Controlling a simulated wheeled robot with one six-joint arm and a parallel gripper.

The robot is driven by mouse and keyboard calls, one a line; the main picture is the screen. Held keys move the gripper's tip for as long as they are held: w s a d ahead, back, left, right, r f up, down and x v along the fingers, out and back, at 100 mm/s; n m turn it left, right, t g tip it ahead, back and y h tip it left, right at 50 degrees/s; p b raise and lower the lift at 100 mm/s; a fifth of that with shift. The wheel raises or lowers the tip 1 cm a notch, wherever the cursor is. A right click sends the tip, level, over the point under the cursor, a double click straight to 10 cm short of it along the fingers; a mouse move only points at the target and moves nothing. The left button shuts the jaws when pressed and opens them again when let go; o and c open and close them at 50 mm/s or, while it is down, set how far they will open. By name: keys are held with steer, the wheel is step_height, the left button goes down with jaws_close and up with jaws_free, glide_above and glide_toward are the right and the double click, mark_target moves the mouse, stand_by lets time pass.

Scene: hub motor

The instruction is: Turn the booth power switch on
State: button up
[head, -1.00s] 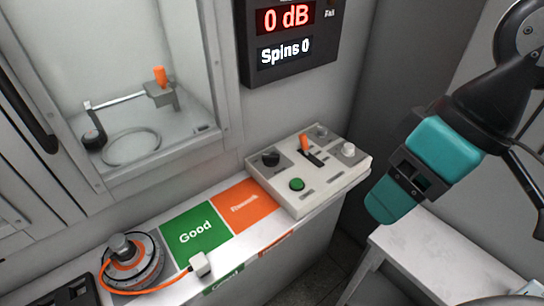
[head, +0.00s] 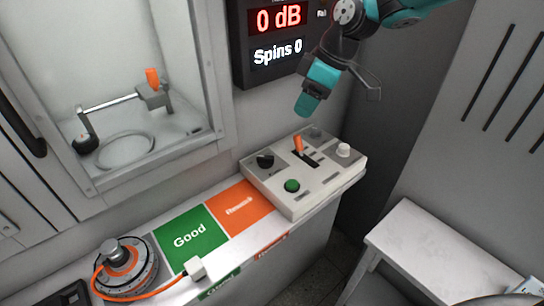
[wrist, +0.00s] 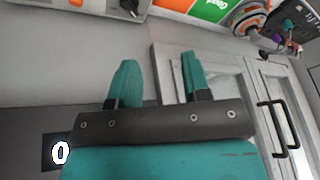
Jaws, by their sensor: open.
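The control box (head: 318,187) is a pale box on the right end of the bench. It carries an orange lever (head: 298,144) in a dark slot, a black knob (head: 265,161), a green button (head: 292,186), a white knob (head: 343,149) and a small grey control (head: 315,131) at the back. The labels are too small to read, so I cannot tell which is the booth power switch. My gripper (head: 307,104) hangs above the back of the box, apart from it. In the wrist view its two teal fingers (wrist: 160,80) are spread, with nothing between them.
The display (head: 281,38) on the wall reads 0 dB and Spins 0. Left of the box lie an orange panel (head: 240,209) and a green Good panel (head: 190,240). A hub motor (head: 124,268) with an orange cable sits farther left. A white table (head: 425,245) stands at right.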

mark_target(271, 157)
steer(key=w+f+n, duration=0.2)
steer(key=w+f, duration=0.4)
steer(key=w, duration=0.2)
steer(key=p+x, duration=0.2)
steer(key=x, duration=1.5)
steer(key=shift+s+a+f, duration=0.15)
steer(key=shift+a+f, duration=0.1)
steer(key=shift+a, duration=0.05)
jaws_close()
